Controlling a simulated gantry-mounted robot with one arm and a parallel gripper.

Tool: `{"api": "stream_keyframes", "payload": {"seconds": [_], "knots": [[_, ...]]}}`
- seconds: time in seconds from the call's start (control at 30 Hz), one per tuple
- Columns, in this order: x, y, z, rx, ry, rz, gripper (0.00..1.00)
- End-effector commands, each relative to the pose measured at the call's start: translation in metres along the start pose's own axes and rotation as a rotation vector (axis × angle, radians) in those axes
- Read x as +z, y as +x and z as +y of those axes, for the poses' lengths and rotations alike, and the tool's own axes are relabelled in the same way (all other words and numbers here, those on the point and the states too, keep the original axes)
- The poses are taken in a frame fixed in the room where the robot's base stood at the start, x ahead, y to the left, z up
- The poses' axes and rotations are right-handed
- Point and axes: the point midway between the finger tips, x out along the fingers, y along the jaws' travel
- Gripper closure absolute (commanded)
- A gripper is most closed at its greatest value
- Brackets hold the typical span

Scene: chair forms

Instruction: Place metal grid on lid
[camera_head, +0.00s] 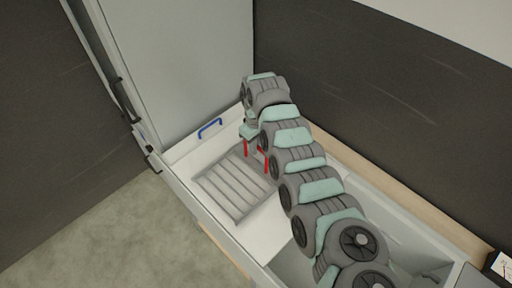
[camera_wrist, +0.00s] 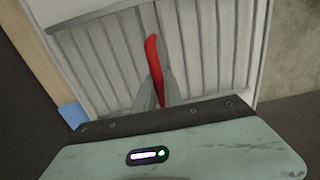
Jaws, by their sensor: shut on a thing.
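The metal grid (camera_head: 228,190) is a grey slatted panel. It lies on or just above a white lid-like panel (camera_head: 272,235); I cannot tell if they touch. My gripper (camera_head: 256,158), with red fingers, is at the grid's upper right edge and shut on it. In the wrist view the grid (camera_wrist: 205,50) fills the upper middle, with its slats running away from my gripper (camera_wrist: 153,70). One red finger shows on top of the grid there; the other finger is hidden.
A blue handle (camera_head: 210,128) stands at the far end of the white panel. A long white container (camera_head: 402,215) runs to the lower right. A dark wall (camera_head: 385,90) stands behind it. A tall grey panel (camera_head: 175,60) stands at the back left. The floor (camera_head: 100,220) at lower left is clear.

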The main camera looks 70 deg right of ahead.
Motion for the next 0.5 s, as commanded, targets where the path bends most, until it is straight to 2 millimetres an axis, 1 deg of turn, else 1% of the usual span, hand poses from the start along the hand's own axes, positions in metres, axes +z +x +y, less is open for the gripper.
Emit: {"api": "stream_keyframes", "payload": {"seconds": [0.03, 0.1, 0.43, 0.47, 0.5], "knots": [[0.0001, 0.0058, -0.0007, 0.0, -0.001, -0.002, 1.0], [0.0, 0.0104, -0.0002, 0.001, -0.001, 0.0, 1.0], [-0.0002, 0.0131, 0.0003, 0.001, 0.001, 0.001, 1.0], [0.0001, 0.0135, 0.0006, 0.001, 0.001, 0.001, 0.86], [0.0001, 0.0133, 0.0007, 0.001, 0.001, 0.001, 0.83]]}}
